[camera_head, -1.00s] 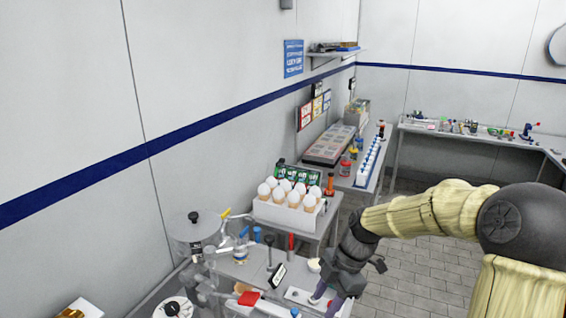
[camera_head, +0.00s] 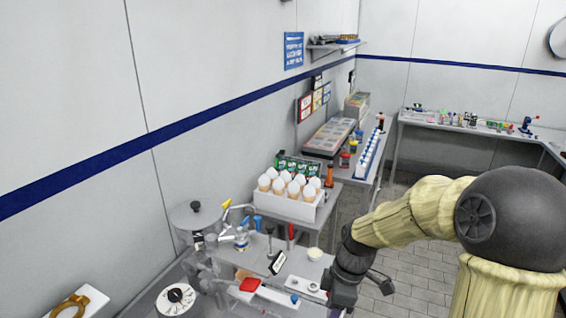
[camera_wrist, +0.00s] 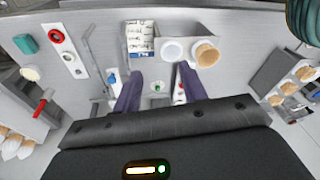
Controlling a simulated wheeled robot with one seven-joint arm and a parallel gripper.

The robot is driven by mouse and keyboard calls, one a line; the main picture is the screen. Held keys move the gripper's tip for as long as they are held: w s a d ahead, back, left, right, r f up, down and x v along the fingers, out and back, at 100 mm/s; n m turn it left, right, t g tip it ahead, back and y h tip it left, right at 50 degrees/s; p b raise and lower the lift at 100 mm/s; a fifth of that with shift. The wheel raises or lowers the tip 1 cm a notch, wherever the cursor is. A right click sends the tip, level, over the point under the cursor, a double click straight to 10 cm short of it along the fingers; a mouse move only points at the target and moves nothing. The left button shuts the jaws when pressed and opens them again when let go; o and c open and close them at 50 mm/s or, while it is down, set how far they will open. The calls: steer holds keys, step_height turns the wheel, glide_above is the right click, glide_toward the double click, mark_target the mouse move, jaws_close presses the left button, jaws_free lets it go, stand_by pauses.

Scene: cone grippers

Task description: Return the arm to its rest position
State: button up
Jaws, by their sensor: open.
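My arm reaches in from the right in the head view, with its dark wrist (camera_head: 350,262) beside the right end of the near counter (camera_head: 200,290). In the wrist view my gripper (camera_wrist: 158,80) has its two purple fingers spread apart, with nothing between them. It points at the grey counter top (camera_wrist: 90,20). In the head view the fingertips are hidden or out of frame.
A white box of cones (camera_head: 290,203) stands behind the near counter, left of my arm. A lidded metal pot (camera_head: 195,215) and a red object (camera_head: 250,285) are on the near counter. Tiled floor (camera_head: 405,275) is open under my arm.

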steer(key=s+d+m+t+h, duration=0.2)
steer(key=s+m, duration=0.6)
steer(key=m, duration=0.7)
steer(key=shift+d+r+m+t, duration=0.15)
steer(key=shift+d+m+t, duration=0.25)
steer(key=shift+d+t, duration=0.55)
